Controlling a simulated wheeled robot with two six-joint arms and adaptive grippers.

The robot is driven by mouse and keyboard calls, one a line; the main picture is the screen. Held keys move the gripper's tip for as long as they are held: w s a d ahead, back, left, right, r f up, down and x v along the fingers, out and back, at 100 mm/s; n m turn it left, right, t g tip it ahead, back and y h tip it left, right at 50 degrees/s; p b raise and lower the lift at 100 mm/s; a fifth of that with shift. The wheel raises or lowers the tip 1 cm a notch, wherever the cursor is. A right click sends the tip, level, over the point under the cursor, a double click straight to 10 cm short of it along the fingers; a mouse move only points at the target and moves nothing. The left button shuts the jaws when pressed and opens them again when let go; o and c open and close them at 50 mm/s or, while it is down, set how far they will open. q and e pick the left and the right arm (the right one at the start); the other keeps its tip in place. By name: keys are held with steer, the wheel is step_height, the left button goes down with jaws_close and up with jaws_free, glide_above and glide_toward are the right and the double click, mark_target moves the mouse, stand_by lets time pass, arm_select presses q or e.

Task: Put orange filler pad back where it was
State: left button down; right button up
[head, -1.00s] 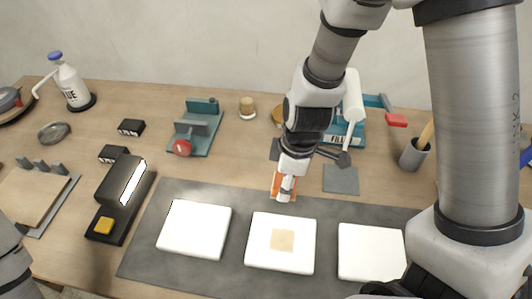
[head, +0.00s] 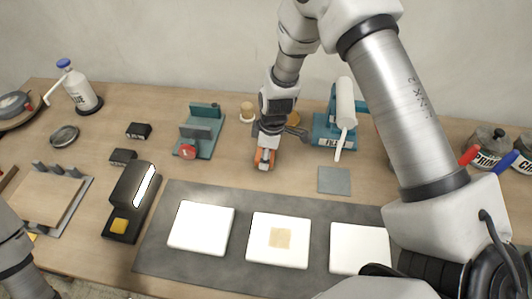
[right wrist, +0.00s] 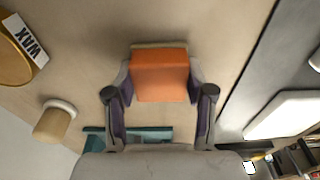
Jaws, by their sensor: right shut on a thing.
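The orange filler pad (head: 265,158) is between the fingers of my right gripper (head: 266,155). In the right wrist view the pad (right wrist: 160,75) is an orange block with a tan edge, gripped on both sides by the fingers (right wrist: 160,98). The gripper points down over bare wood, behind the dark mat and right of the teal clamp. I cannot tell whether the pad touches the table. A flat grey square (head: 334,180) lies bare to the right. A teal stand with a FILL label (head: 325,141) is behind it. My left gripper is out of view.
The dark mat (head: 180,262) holds white tiles; the middle tile (head: 262,257) has a tan patch. The teal clamp (head: 204,135) with a red knob is close left. A small jar (head: 247,109) and the wax tin (right wrist: 12,58) are nearby. Paint pots (head: 490,148) stand right.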

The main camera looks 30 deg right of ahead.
steer(key=shift+f, duration=0.2)
steer(key=o, duration=1.2)
steer(key=shift+r, duration=0.45)
steer(key=r, duration=0.3)
steer(key=r+b, duration=0.1)
steer(key=r, duration=0.3)
steer(key=d+r, duration=0.1)
steer(key=r, duration=0.3)
steer(key=shift+s+r+b, duration=0.25)
steer(key=shift+s+b, duration=0.05)
steer(key=shift+s, duration=0.1)
